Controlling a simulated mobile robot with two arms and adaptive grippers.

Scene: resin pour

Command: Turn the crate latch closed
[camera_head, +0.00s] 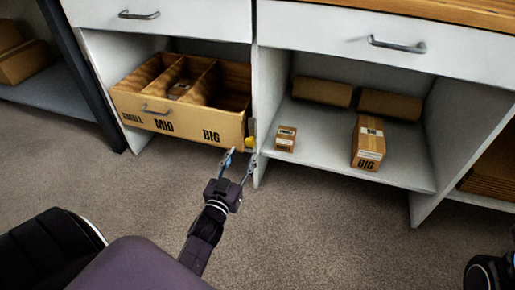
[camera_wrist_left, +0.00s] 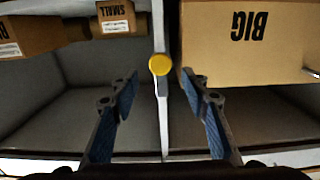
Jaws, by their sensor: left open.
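The wooden crate (camera_head: 190,126) sits in the left cabinet bay, its front marked SMALL, MID and BIG. Its BIG end (camera_wrist_left: 240,45) shows upside down in the left wrist view. The latch has a yellow round knob (camera_head: 249,142) on the divider edge beside the crate's right end. The knob also shows in the left wrist view (camera_wrist_left: 159,65), with a grey piece below it. My left gripper (camera_head: 238,160) is open and empty just in front of the latch. In the left wrist view its fingers (camera_wrist_left: 160,88) stand on either side of the knob, apart from it. My right gripper is not seen.
A small box (camera_head: 285,138) and a longer BIG box (camera_head: 368,142) stand on the right bay's shelf, with two brown packages (camera_head: 322,91) behind. Drawer handles (camera_head: 398,44) stick out above. The carpet in front is clear.

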